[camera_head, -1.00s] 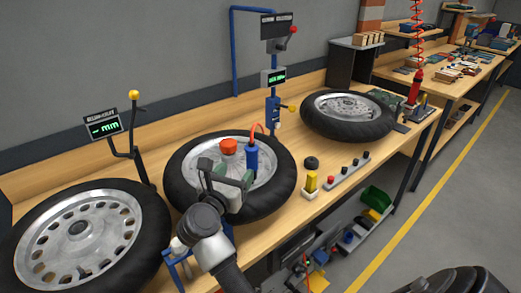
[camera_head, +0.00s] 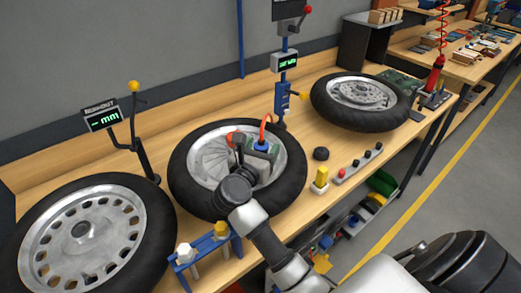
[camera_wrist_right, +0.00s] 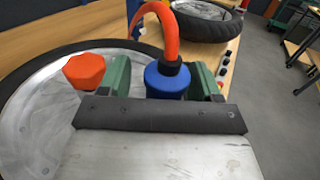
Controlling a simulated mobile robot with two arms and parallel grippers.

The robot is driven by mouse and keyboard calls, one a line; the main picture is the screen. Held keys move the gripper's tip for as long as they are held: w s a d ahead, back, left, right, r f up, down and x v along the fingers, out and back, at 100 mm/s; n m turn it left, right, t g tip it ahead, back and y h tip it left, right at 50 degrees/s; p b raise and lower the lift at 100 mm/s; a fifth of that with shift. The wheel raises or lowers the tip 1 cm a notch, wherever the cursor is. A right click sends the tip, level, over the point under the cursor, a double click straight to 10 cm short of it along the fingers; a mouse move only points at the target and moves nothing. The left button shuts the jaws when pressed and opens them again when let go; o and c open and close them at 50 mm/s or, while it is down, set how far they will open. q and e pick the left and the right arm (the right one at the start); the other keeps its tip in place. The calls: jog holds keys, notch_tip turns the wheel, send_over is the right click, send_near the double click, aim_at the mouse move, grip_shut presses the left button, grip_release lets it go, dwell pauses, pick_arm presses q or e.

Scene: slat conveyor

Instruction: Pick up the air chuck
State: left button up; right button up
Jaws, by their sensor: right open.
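The air chuck (camera_wrist_right: 166,80) is a blue cylinder with a dark collar and an orange hose (camera_wrist_right: 172,35) rising from its top. It stands over the middle wheel and also shows in the head view (camera_head: 262,146), partly covered by my gripper. My right gripper (camera_wrist_right: 162,75) is open, with one green finger on each side of the chuck; I cannot tell whether either touches it. It also shows in the head view (camera_head: 259,151). An orange-red knob (camera_wrist_right: 84,71) sits just outside the left finger. My left gripper is not in view.
The middle wheel (camera_head: 190,185) lies on the bench between a left wheel (camera_head: 152,240) and a far right one (camera_head: 325,112). A blue rack (camera_head: 208,244) holding tools stands in front. A yellow piece (camera_head: 321,175) and a black puck (camera_head: 321,153) are to the right.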

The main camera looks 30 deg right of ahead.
jog(key=shift+s+a+r, duration=0.25)
jog(key=shift+s, duration=0.2)
jog(key=shift+c, duration=0.8)
jog(key=shift+s+a+r, duration=0.1)
jog(key=shift+s+a, duration=0.05)
jog(key=shift+c, duration=2.5)
jog(key=c, duration=0.4)
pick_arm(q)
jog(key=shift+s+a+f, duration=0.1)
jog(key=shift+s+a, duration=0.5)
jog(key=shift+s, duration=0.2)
